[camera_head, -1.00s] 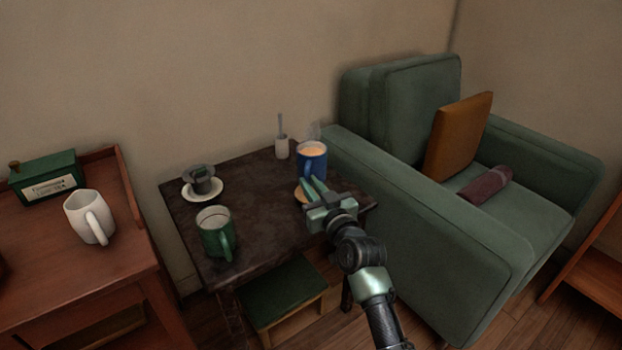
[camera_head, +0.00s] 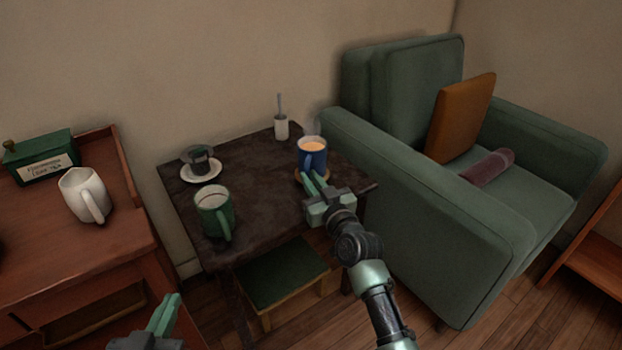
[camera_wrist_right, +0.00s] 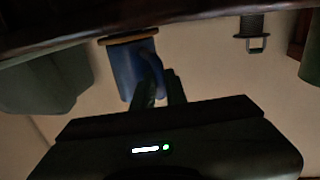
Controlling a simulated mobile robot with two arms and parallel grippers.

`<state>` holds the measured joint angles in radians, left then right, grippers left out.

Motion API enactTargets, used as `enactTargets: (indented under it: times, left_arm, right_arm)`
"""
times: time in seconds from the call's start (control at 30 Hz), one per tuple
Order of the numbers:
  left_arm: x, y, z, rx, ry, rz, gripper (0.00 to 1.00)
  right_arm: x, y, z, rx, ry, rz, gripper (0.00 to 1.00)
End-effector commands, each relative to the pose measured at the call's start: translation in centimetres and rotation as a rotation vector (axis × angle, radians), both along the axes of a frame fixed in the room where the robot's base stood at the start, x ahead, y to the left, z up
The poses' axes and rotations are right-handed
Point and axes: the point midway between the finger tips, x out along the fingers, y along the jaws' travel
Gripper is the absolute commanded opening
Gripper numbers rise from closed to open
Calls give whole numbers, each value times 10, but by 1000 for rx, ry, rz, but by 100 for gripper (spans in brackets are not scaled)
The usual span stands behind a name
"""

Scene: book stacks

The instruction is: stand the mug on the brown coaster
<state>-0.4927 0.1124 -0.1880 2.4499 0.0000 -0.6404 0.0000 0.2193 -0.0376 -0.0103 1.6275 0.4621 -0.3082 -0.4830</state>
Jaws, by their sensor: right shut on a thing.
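The blue mug (camera_head: 313,158), filled with a light-brown drink, is upright at the right end of the dark table. The brown coaster (camera_head: 323,178) lies under it and shows around its base. In the right wrist view, which is upside down, the mug (camera_wrist_right: 128,70) is against the coaster (camera_wrist_right: 125,38), with no clear gap. My right gripper (camera_head: 313,183) is shut on the mug's handle from the front. My left gripper (camera_head: 168,308) is low at the picture's bottom left, away from the table; its finger spacing is not clear.
The dark table (camera_head: 262,185) also holds a green mug (camera_head: 213,212), a saucer (camera_head: 201,173) with a dark cup (camera_head: 199,157), and a white holder (camera_head: 281,128). A green armchair (camera_head: 420,215) stands close on the right. A white mug (camera_head: 84,195) is on the left cabinet.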

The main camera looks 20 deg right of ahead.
Motion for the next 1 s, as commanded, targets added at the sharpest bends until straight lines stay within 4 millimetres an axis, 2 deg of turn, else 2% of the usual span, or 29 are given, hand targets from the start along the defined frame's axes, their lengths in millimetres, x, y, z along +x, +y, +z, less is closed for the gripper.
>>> enactTargets:
  times: [0.27, 0.3, 0.37, 0.4, 0.77, 0.87, 1.0]
  left_arm:
    - [1, 0, 2, -3, -12, 0, 0]
    - [1, -1, 3, -4, -17, 0, 0]
    - [1, -1, 3, -4, -17, 0, 0]
    - [1, -1, 3, -4, -17, 0, 0]
    - [1, 0, 3, -2, -8, 0, 0]
    - [-5, 2, -10, 12, 58, 3, 0]
    - [-19, 9, -32, 45, 192, 11, 0]
  right_arm:
    - [0, 0, 2, 0, -7, -1, 0]
    - [0, 0, -2, 0, 0, 0, 16]
    - [0, 0, -2, 0, 1, 0, 32]
    - [0, 0, -2, 0, 1, 0, 35]
    - [0, 0, 1, 1, 0, 0, 35]
    - [-10, -2, 0, 0, 3, 0, 35]
    - [-32, -5, 1, 0, 3, 1, 35]
